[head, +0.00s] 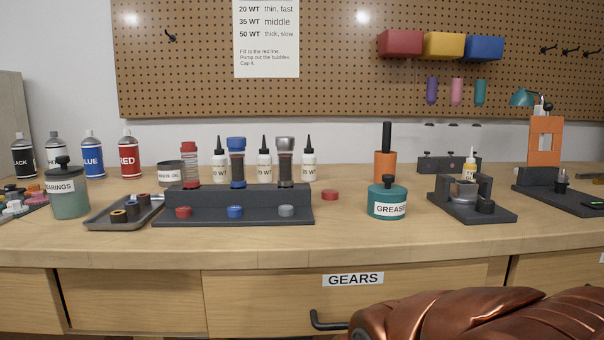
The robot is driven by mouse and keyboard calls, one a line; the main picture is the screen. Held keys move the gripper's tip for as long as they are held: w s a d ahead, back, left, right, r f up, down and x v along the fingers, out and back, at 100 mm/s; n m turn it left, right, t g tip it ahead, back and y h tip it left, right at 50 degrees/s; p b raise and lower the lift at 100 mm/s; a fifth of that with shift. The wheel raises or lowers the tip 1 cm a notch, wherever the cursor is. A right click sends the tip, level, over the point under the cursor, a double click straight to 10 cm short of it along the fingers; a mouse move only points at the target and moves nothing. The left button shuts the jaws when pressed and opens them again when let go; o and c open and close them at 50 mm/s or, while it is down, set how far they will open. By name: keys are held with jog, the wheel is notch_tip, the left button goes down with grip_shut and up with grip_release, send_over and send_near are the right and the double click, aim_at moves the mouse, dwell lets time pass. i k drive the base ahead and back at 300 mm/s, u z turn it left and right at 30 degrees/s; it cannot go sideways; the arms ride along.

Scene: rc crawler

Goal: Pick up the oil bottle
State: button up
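Three slim white bottles with pointed black tips stand upright at the back of the workbench: a left bottle (219,173), a middle bottle (265,173) and a right bottle (309,173). Their small labels seem to carry a number and "WT". They match the weights on the wall sheet, but I cannot tell which one the task means. My gripper is not in view.
A dark stand (233,211) with several shock bodies stands in front of the white bottles, partly hiding them. A teal grease jar (387,203) and a red cap (330,195) are to its right. A parts tray (95,218) is left. Bare wood lies along the front edge.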

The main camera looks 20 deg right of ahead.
aim_at(264, 160)
jog(key=z, duration=1.15)
jog(key=k, duration=0.7)
jog(key=u, duration=1.15)
